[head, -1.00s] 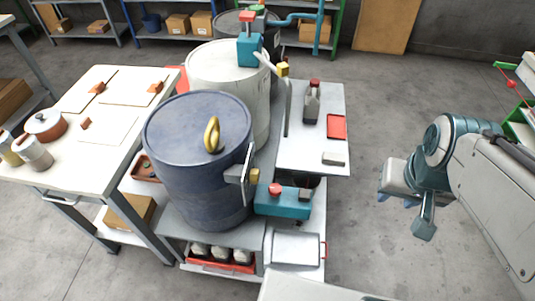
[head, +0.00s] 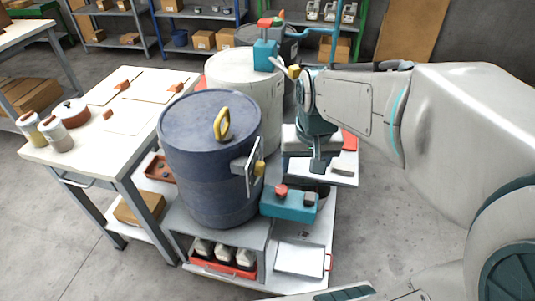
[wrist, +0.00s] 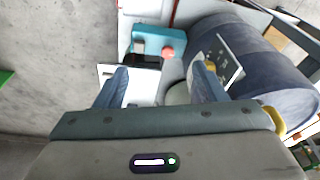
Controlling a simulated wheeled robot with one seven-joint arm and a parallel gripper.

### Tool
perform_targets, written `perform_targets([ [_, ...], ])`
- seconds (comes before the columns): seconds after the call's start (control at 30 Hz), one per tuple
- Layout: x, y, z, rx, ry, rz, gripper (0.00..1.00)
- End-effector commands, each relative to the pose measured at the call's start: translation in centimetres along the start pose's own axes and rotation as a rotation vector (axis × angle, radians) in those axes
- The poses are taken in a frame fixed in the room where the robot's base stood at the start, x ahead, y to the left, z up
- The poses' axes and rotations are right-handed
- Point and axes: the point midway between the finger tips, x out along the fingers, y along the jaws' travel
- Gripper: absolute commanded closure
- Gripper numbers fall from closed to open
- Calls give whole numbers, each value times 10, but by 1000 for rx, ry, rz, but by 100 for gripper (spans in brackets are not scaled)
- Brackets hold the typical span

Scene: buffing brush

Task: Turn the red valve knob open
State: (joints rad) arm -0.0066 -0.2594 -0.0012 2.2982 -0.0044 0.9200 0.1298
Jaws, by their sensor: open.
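A red knob (head: 281,190) sits on a low teal box (head: 290,207) beside the blue drum; it also shows in the wrist view (wrist: 168,52). Another red-topped fitting (head: 265,23) stands on a teal block (head: 265,55) on the white drum; I cannot tell which red part is the valve knob. My gripper (head: 318,163) is above and behind the low teal box in the head view, apart from it. In the wrist view, my gripper (wrist: 158,70) has its two fingers spread with nothing held, and the low teal box lies beyond the fingertips.
The blue drum (head: 205,150), with a yellow handle (head: 222,123) and a side panel (head: 253,165), stands left of the low teal box. The white drum (head: 232,75) is behind it. A white-topped table (head: 120,120) is at left. Grey floor (head: 400,220) is clear at right.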

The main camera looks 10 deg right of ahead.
Motion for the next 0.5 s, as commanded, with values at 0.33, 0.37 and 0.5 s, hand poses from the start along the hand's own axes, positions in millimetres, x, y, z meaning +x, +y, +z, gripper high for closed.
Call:
perform_targets([
  [0.33,130,-15,-98,155,-110,20,36],
  [0.37,141,-16,-106,169,-118,22,36],
  [0.5,187,-19,-132,220,-151,33,36],
])
